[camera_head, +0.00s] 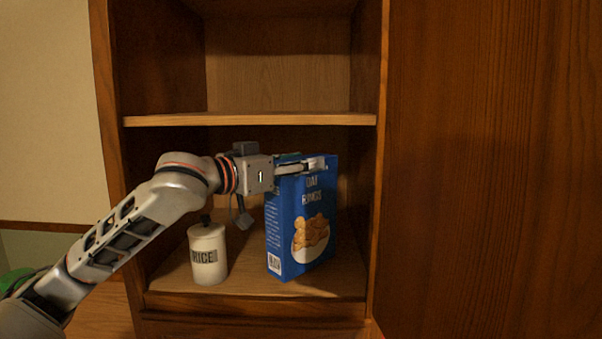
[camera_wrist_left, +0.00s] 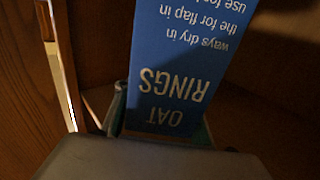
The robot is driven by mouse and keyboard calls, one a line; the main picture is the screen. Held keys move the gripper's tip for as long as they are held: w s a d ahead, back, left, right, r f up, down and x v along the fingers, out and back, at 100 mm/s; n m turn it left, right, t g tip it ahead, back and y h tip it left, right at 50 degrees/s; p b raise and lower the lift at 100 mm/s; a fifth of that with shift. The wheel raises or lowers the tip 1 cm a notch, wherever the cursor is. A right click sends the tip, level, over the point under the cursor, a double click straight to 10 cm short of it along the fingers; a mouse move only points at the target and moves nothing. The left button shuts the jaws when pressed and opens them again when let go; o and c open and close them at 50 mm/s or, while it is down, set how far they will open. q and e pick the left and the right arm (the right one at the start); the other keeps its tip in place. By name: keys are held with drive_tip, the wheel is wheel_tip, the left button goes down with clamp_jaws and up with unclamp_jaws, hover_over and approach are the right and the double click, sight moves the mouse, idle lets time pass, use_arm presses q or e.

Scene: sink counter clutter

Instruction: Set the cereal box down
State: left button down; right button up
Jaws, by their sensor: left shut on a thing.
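The cereal box (camera_head: 300,230) is blue, with "OAT RINGS" and a bowl of rings on its front. It stands upright in the cabinet's lower compartment, and its bottom looks to be at the shelf floor. I cannot tell whether it touches. My left gripper (camera_head: 300,167) is shut on the box's upper end, reaching in from the left. In the left wrist view the box (camera_wrist_left: 187,60) shows upside down, its top end between the fingers (camera_wrist_left: 160,130). My right gripper is not in view.
A white canister marked "RICE" (camera_head: 208,255) stands left of the box on the lower shelf floor (camera_head: 335,282), below my left wrist. The middle shelf (camera_head: 250,119) runs just above my gripper. The right cabinet wall is close to the box. The upper compartment looks empty.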

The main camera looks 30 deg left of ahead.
sight(301, 176)
use_arm(q)
drive_tip(key=shift+f, duration=1.5)
drive_tip(key=c, duration=1.3)
unclamp_jaws()
drive_tip(key=shift+f, duration=0.15)
drive_tip(key=shift+o, duration=0.2)
